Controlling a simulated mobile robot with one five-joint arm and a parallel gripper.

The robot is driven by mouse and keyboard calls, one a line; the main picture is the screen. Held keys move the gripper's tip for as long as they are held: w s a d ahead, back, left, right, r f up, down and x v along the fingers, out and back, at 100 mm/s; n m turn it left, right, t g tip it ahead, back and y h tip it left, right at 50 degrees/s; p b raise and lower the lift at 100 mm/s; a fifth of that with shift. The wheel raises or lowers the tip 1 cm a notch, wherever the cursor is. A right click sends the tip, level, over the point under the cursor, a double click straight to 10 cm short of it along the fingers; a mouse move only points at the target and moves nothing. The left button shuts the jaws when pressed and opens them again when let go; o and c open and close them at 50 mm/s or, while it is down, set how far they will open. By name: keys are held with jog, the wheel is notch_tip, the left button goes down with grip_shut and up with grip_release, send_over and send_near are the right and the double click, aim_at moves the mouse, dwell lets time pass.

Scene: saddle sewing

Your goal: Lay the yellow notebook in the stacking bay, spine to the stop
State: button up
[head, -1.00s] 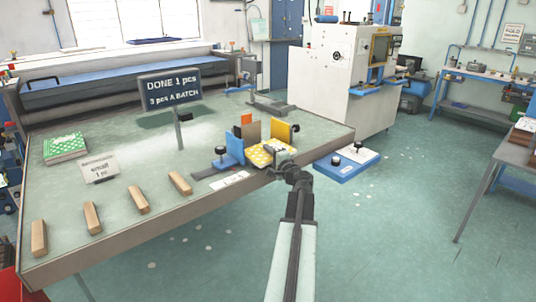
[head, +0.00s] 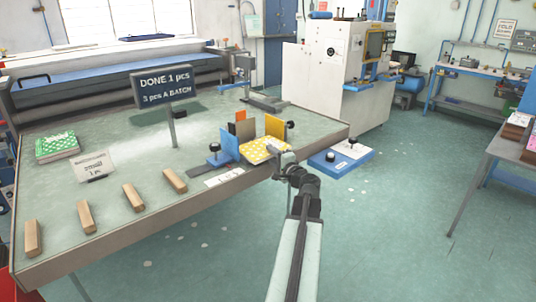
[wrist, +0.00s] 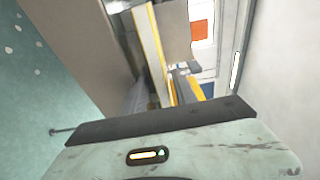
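The yellow notebook with pale dots (head: 257,150) lies at the front edge of the workbench, between the blue upright plate (head: 230,142) and the yellow upright plate (head: 275,126) of the bay. My gripper (head: 281,153) is at its near right edge, and the fingers are too small there to tell whether they are shut on it. In the wrist view a pale strip with yellow borders (wrist: 151,45) runs up from the gripper body, beside a grey-brown surface. The notebook's spine cannot be made out.
Brown and orange plates stand behind the notebook. A green notebook (head: 57,147), a small card (head: 93,167) and several wooden blocks (head: 134,198) occupy the bench's left. A blue-and-white fixture (head: 341,158) is right of the bench.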

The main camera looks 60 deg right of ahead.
jog(key=shift+d+v, duration=0.15)
jog(key=shift+v, duration=1.05)
jog(key=shift+d+v, duration=0.2)
jog(key=shift+v, duration=0.95)
jog(key=shift+s, duration=0.15)
